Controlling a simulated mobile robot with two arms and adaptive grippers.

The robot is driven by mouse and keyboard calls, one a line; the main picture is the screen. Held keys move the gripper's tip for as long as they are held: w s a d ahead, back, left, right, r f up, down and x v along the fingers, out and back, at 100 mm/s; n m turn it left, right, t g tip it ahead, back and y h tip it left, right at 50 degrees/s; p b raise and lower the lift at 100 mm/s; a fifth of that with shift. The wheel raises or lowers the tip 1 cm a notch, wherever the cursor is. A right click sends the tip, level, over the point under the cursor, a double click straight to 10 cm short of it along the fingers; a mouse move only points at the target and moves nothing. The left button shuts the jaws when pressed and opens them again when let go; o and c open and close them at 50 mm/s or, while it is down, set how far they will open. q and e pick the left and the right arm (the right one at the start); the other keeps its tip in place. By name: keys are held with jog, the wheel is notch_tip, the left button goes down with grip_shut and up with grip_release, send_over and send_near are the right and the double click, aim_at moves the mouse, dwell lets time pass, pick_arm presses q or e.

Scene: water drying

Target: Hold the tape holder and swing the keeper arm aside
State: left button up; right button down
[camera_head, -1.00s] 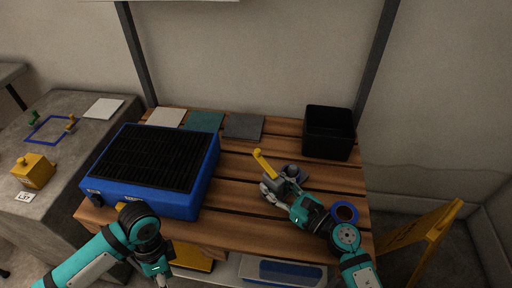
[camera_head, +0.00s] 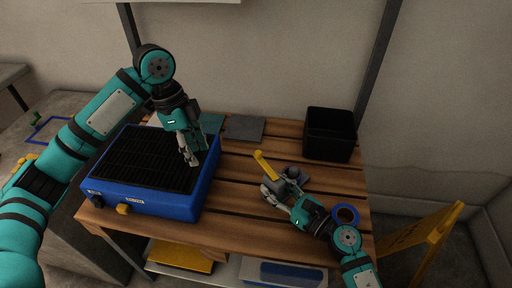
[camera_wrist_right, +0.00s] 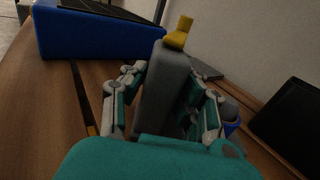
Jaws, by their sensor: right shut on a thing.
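The grey tape holder (camera_head: 291,178) stands on the slatted wooden table, with its yellow keeper arm (camera_head: 264,164) sticking out toward the upper left. My right gripper (camera_head: 272,192) is shut on the tape holder. In the right wrist view its fingers (camera_wrist_right: 165,105) lie on both sides of the grey holder body (camera_wrist_right: 166,78), and the yellow keeper arm (camera_wrist_right: 181,32) shows at its top. My left gripper (camera_head: 190,160) is above the right part of the blue box's dark grille, apart from the keeper arm. Its fingers look too small to judge the opening.
The blue box (camera_head: 175,207) with a dark ribbed top fills the table's left. A black bin (camera_head: 330,135) stands at the back right. A blue ring (camera_head: 345,214) lies beside my right forearm. Flat pads (camera_head: 244,128) lie along the back edge.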

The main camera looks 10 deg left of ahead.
pick_arm(q)
jog(key=m+h, duration=0.2)
send_near(258, 152)
jog(key=v, duration=0.3)
jog(key=x, duration=1.1)
jog(key=shift+d+f, duration=0.15)
jog(key=shift+f, duration=0.2)
jog(key=shift+c, duration=0.5)
grip_shut()
